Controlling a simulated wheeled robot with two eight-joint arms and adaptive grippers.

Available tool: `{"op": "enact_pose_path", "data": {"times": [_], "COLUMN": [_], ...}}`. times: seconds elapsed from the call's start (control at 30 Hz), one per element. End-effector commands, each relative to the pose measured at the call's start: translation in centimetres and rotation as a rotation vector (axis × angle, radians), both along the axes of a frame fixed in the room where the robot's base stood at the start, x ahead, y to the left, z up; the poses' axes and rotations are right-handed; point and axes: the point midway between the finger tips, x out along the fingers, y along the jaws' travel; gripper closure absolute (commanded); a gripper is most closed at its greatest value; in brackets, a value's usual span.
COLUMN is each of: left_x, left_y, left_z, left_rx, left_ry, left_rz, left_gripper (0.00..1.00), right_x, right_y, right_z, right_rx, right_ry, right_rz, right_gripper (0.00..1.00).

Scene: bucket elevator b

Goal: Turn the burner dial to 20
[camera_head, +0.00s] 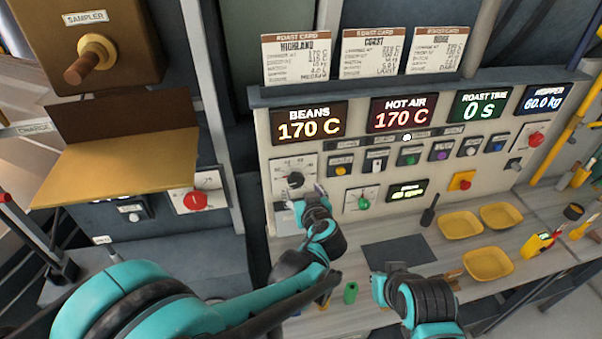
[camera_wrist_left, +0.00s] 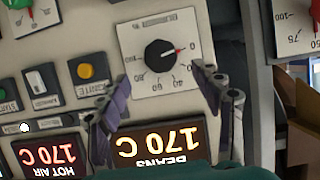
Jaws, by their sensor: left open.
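The burner dial is a black round knob with a red pointer on a white scale plate. It shows in the head view (camera_head: 295,179) and upside down in the left wrist view (camera_wrist_left: 160,55). Its red pointer points near the 0 mark. My left gripper (camera_head: 307,190) is in front of the dial; in the left wrist view (camera_wrist_left: 160,72) its two fingers are spread on either side of the knob, with nothing between them. Contact with the knob cannot be told. My right gripper (camera_head: 378,288) is low over the bench, its fingers unclear.
Buttons and switches, including an orange ignite button (camera_head: 341,170), sit beside the dial. A green knob (camera_head: 364,203) is below right. Displays (camera_head: 308,122) run above. Yellow trays (camera_head: 461,224) and a green cylinder (camera_head: 350,293) stand on the bench.

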Motion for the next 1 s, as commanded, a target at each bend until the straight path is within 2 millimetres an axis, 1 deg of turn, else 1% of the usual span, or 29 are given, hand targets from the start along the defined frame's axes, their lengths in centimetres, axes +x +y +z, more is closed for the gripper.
{"op": "enact_pose_path", "data": {"times": [0.17, 0.4, 0.5, 0.63, 0.87, 0.9, 0.97, 1.0], "left_x": [2.0, 5.5, 6.4, 6.9, 7.0, 7.0, 7.0, 7.0], "left_y": [0.3, 1.0, 1.2, 1.3, 1.3, 1.3, 1.3, 1.3], "left_z": [-0.9, -2.4, -2.8, -3.0, -3.0, -3.0, -3.0, -3.0], "left_rx": [-0.001, 0.0, -0.001, -0.001, -0.001, -0.001, -0.001, -0.001], "left_ry": [-0.003, -0.002, -0.002, -0.001, -0.001, -0.001, -0.001, -0.001], "left_rz": [0.002, 0.001, 0.001, 0.0, 0.0, 0.0, 0.0, 0.0], "left_gripper": [0.34, 0.34, 0.34, 0.34, 0.34, 0.45, 0.61, 0.71], "right_x": [0.0, 0.0, 0.0, 0.0, 0.0, 0.0, 0.0, 0.0], "right_y": [0.0, 0.0, 0.0, 0.0, 0.0, 0.0, 0.0, 0.0], "right_z": [-0.2, -0.3, -0.3, -0.3, -0.3, -0.3, -0.3, -0.3], "right_rx": [0.0, 0.0, 0.0, 0.0, 0.0, 0.0, 0.0, 0.0], "right_ry": [0.0, 0.0, 0.0, 0.0, 0.0, 0.0, 0.0, 0.0], "right_rz": [0.0, 0.0, 0.0, 0.0, 0.0, 0.0, 0.0, 0.0], "right_gripper": [1.0, 1.0, 1.0, 1.0, 1.0, 1.0, 1.0, 1.0]}}
